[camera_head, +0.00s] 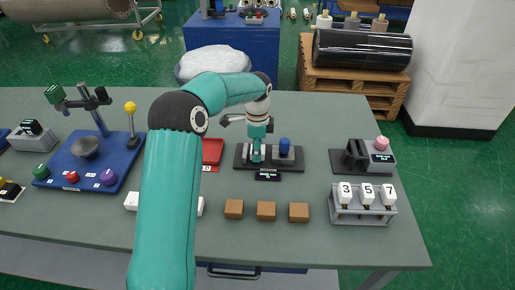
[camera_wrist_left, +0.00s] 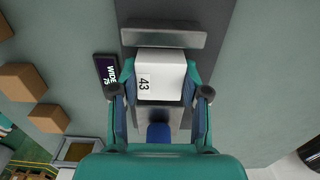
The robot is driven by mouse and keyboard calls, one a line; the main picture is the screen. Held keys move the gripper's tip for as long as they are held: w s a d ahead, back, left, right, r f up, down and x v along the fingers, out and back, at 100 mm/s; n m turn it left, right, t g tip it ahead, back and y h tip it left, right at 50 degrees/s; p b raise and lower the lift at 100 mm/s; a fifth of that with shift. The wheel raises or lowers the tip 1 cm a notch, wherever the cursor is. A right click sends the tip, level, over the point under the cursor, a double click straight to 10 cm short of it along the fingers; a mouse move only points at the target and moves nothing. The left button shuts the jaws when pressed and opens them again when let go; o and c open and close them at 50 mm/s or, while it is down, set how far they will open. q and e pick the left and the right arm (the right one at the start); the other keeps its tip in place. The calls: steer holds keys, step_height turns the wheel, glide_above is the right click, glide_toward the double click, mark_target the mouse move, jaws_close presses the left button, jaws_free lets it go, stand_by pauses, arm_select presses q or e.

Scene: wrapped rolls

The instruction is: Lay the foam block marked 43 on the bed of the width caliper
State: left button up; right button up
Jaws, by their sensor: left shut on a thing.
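The white foam block marked 43 (camera_wrist_left: 158,75) sits between the fingers of my left gripper (camera_wrist_left: 160,92) in the left wrist view. The fingers are shut on its two sides. The width caliper (camera_head: 297,161) stands on the table in the head view, with my left gripper (camera_head: 257,150) over its left part. In the wrist view the block lies over the caliper, between a grey jaw plate (camera_wrist_left: 163,38) and a grey part nearer the blue knob (camera_wrist_left: 159,132). I cannot tell whether it touches the bed. The caliper's display (camera_wrist_left: 106,76) reads WIDE 75. My right gripper is not in view.
Several brown blocks, one of them here (camera_head: 266,211), line the table front. A red tray (camera_head: 212,152) is left of the caliper. A rack (camera_head: 362,210) with white pieces marked 3, 5 and 7 and a grey device (camera_head: 378,157) stand right. White items are partly hidden by my arm.

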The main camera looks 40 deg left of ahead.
arm_select(q)
steer(key=shift+f, duration=0.45)
steer(key=o, duration=1)
steer(key=shift+r, duration=0.1)
step_height(320, 180, up, 12)
steer(key=shift+f, duration=0.15)
